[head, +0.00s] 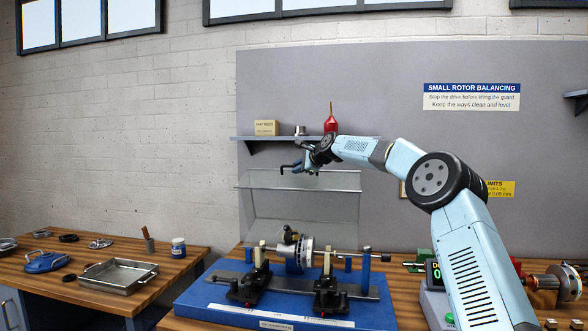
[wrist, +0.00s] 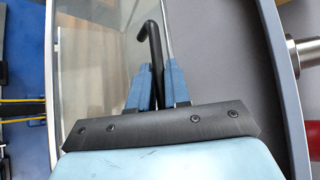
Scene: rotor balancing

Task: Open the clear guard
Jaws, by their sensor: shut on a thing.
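The clear guard (head: 300,210) is a see-through panelled cover with thin grey edges. In the head view it stands raised above and behind the rotor (head: 302,255), and the rotor's front is uncovered. My gripper (head: 300,168) is at the guard's upper edge. In the wrist view, the blue fingers of my gripper (wrist: 150,80) are closed around a black hooked handle (wrist: 152,45). The handle's bent end sticks out beyond the fingertips. The guard's clear panel (wrist: 95,60) fills the left of that view. The handle's joint with the guard is not clear.
The rotor rests on black supports over a blue base (head: 205,300). A wall shelf (head: 265,139) with a red bottle (head: 330,124) and a small box is close behind my gripper. A display unit (head: 435,305) stands at right. A metal tray (head: 112,275) lies on the left bench.

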